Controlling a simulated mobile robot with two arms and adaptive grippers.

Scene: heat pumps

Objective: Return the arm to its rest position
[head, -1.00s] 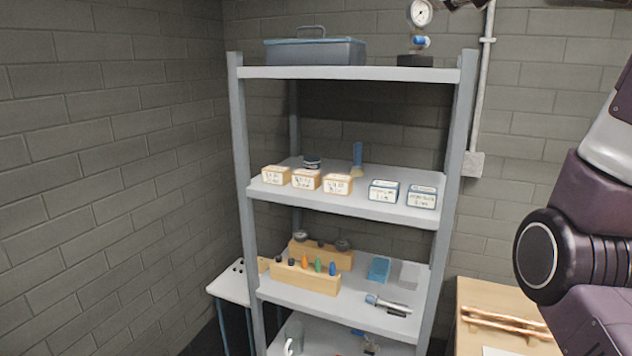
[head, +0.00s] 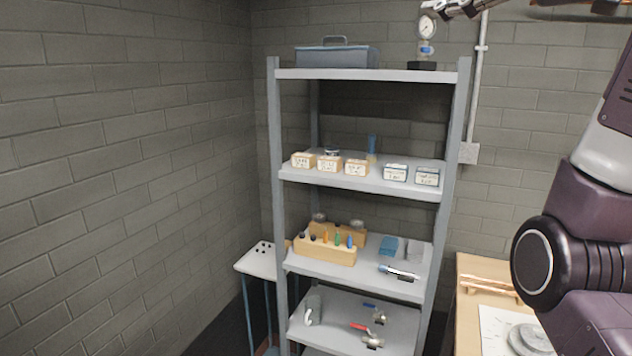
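My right arm (head: 590,240) fills the right edge of the head view, bent upward. What looks like my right gripper (head: 452,9) shows at the top edge, partly cut off, its dark finger parts in picture close to a round pressure gauge (head: 427,27). The gauge stands on a black base (head: 422,66) on the top shelf. I cannot tell how far the gripper is from it, or whether it is open or shut. My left gripper is not in view.
A grey shelf unit (head: 274,180) holds a toolbox (head: 337,56), small labelled boxes (head: 395,174), a wooden block (head: 325,249) with coloured tools, and valves (head: 373,342). A wooden table (head: 466,315) is at right, a white stool (head: 262,260) at left. A pipe (head: 480,75) runs down the wall.

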